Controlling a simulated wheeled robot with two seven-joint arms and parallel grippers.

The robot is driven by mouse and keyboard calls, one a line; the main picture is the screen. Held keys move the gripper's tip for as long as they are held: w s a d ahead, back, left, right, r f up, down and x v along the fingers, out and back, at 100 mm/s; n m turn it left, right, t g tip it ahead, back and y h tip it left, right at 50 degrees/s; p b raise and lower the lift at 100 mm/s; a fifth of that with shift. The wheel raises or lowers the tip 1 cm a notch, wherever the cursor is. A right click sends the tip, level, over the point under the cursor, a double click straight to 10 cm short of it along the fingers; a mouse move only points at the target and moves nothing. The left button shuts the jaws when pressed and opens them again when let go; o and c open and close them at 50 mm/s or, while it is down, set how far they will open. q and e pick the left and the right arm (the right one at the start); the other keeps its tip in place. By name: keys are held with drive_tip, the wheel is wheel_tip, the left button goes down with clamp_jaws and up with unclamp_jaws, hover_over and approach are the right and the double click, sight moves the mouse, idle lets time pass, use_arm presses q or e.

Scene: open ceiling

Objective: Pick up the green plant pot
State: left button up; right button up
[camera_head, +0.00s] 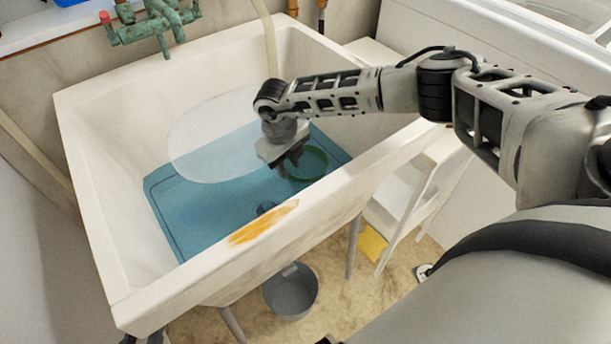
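The green plant pot (316,164) shows as a round green rim inside the white sink (102,205), toward its right side. It seems to be on the blue bottom of the sink. My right gripper (290,162) points down into the sink at the left part of the pot's rim and hides some of it. Its dark fingers overlap the rim in the picture. I cannot tell whether they touch it or how far apart they are. A small dark part at the bottom left edge may belong to my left gripper, but too little of it shows to tell.
A large clear round sheet (210,140) stands in the sink behind and left of my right gripper. A green tap (150,28) is on the back wall. A grey bucket (291,292) stands on the floor below. White shelving (405,190) is right of the sink.

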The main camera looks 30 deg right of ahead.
sight(291, 181)
drive_tip(key=f, duration=0.5)
drive_tip(key=shift+d+f, duration=0.25)
drive_tip(key=shift+f, duration=0.15)
clamp_jaws()
